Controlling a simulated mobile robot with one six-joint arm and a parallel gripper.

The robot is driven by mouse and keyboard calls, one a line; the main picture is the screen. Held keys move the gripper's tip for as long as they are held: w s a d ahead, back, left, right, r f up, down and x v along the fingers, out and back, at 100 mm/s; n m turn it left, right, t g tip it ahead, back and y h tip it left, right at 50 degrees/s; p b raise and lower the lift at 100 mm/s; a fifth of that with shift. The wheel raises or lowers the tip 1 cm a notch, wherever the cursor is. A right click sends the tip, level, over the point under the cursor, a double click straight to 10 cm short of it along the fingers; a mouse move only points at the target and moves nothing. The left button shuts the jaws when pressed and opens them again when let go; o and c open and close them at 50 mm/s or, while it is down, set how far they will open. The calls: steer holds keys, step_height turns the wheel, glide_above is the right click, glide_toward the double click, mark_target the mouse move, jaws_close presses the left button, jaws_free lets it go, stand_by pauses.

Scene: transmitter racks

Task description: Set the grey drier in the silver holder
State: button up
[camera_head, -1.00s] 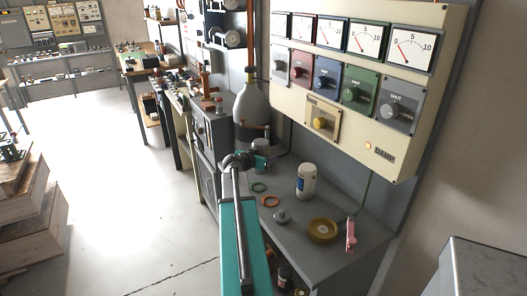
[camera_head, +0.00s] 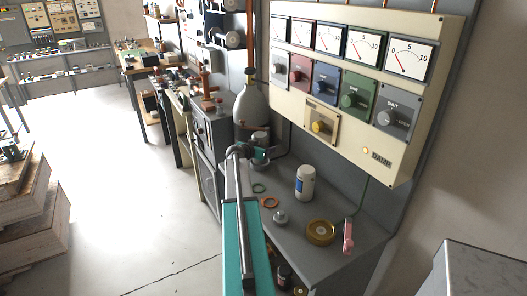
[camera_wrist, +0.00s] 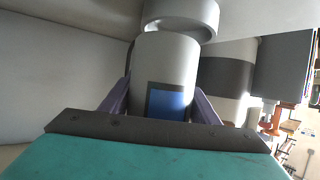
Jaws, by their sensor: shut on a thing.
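My gripper (camera_head: 259,153) is at the back left of the bench, in front of the large grey bottle. In the wrist view its two purple fingers (camera_wrist: 158,103) are shut on the grey drier (camera_wrist: 165,65), a pale upright cylinder with a dark blue window. A wide silver-grey ring (camera_wrist: 180,18) shows at the drier's top end. It may be the silver holder or the drier's own cap; I cannot tell, nor whether they touch. In the head view the drier (camera_head: 260,138) is small and partly covered by my wrist.
A large grey bottle (camera_head: 251,105) stands just behind my gripper. The bench (camera_head: 285,238) carries a white canister (camera_head: 305,183), a brass disc (camera_head: 320,232), a small metal knob (camera_head: 280,217), rings and a pink object (camera_head: 348,236). A cream gauge panel (camera_head: 340,130) overhangs its back.

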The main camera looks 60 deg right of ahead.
steer(key=shift+w+d, duration=0.4)
steer(key=shift+d, duration=0.35)
steer(key=shift+w+d+p, duration=0.25)
steer(key=shift+d+p, duration=0.2)
steer(key=shift+f+p, duration=0.8)
steer(key=shift+f, duration=0.7)
steer(key=shift+a+f, duration=0.1)
steer(key=shift+f, duration=0.25)
steer(key=shift+f, duration=0.15)
steer(key=o, duration=1.4)
steer(key=shift+r, duration=0.2)
